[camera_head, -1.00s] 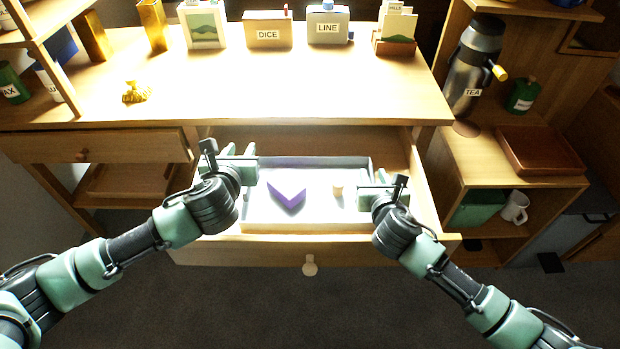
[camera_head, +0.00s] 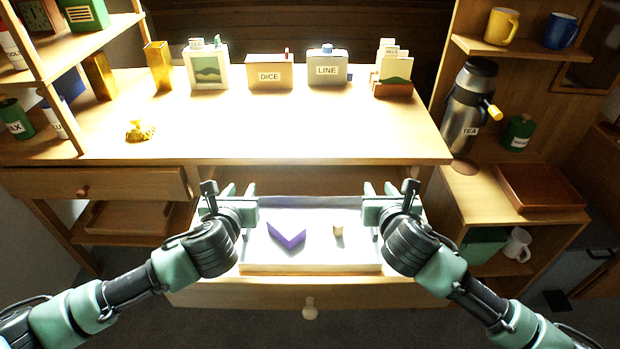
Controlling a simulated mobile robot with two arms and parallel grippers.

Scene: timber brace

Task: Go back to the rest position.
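The open drawer (camera_head: 262,292) below the desk holds a pale tray (camera_head: 310,266). In the tray lie a purple V-shaped block (camera_head: 286,235) and a small light wooden piece (camera_head: 338,230), apart from each other. My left gripper (camera_head: 240,192) is over the tray's left side, its two fingers apart with nothing seen between them. My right gripper (camera_head: 378,190) is over the tray's right side, also with fingers apart and empty. Both grippers are clear of the two pieces. The grippers hide parts of the tray's side walls, so I cannot tell whether they touch them.
The desk top (camera_head: 300,130) above carries a gold ornament (camera_head: 139,130), a DICE box (camera_head: 270,73), a LINE box (camera_head: 328,68) and other items along the back. A TEA flask (camera_head: 468,105) and a brown box (camera_head: 541,187) stand on the right-hand shelf unit. Floor in front is clear.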

